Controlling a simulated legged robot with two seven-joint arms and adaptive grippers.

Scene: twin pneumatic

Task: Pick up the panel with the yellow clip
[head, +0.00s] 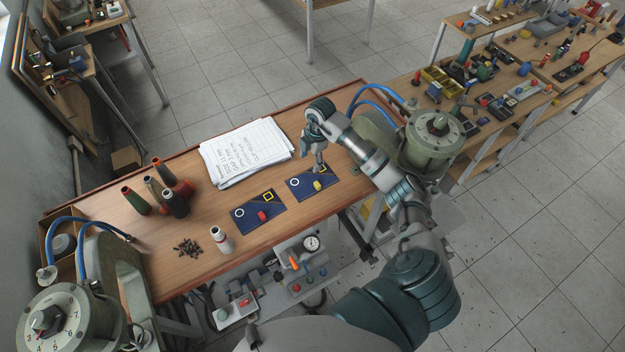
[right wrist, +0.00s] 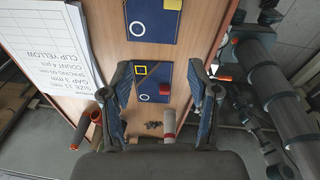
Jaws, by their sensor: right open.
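The dark blue panel with the yellow clip (head: 304,193) lies flat on the wooden table, right of a similar panel. Its yellow clip (head: 317,185) is near its middle. The other blue panel (head: 247,220) carries a red clip (head: 262,215). My right gripper (head: 318,167) is open above the yellow-clip panel, pointing down. In the right wrist view its open fingers (right wrist: 160,72) frame the red-clip panel (right wrist: 152,94), with the red clip (right wrist: 165,89). My left gripper is out of view.
A stack of white paper (head: 245,152) lies behind the panels. Several cones (head: 173,200), a small bottle (head: 221,238) and a pile of dark bits (head: 188,247) stand at left. Green dial units flank the table (head: 437,135). A gauge unit (head: 311,243) is at the front edge.

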